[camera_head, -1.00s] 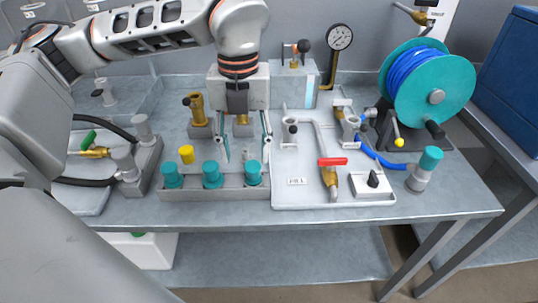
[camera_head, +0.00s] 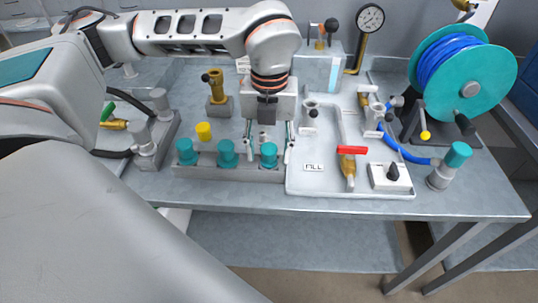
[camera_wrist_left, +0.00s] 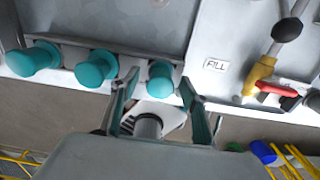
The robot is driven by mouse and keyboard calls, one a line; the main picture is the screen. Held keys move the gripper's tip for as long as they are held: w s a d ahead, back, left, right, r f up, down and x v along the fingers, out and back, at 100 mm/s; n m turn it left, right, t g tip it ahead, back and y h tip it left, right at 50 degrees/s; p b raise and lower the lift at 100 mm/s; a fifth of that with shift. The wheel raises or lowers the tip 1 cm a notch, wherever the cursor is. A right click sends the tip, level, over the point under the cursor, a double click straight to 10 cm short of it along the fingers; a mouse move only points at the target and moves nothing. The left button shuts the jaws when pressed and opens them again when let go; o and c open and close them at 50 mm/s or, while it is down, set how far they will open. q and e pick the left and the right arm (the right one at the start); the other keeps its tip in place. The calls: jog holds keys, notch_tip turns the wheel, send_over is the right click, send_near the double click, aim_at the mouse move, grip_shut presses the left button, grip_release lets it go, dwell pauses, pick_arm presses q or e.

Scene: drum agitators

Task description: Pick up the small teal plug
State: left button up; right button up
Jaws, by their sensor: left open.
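Three teal plugs sit in a grey block along the table's front edge: a left one (camera_head: 186,153), a middle one (camera_head: 227,154) and a right one (camera_head: 269,155). The right one (camera_wrist_left: 160,80) looks smallest in the left wrist view, beside the middle (camera_wrist_left: 95,69) and left (camera_wrist_left: 38,60) ones. My left gripper (camera_head: 268,143) points down, open and empty, just behind the right plug. In the left wrist view its fingertips (camera_wrist_left: 159,84) flank that plug in the picture. I cannot tell whether they reach around it. My right gripper is not in view.
A white tray (camera_head: 300,185) with a red-handled valve (camera_head: 351,150) stands close right of the gripper. A yellow plug (camera_head: 204,131) is behind the block. A teal-capped cylinder (camera_head: 458,155) and a hose reel (camera_head: 435,68) are farther right. The table front edge is near.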

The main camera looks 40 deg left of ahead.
aim_at(269, 147)
pick_arm(q)
jog(key=c, duration=1.2)
jog(key=shift+c, duration=0.3)
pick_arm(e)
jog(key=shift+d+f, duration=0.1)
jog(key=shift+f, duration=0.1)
pick_arm(q)
jog(key=shift+r, duration=0.15)
notch_tip(269, 147, up, 20)
jog(key=p, duration=0.2)
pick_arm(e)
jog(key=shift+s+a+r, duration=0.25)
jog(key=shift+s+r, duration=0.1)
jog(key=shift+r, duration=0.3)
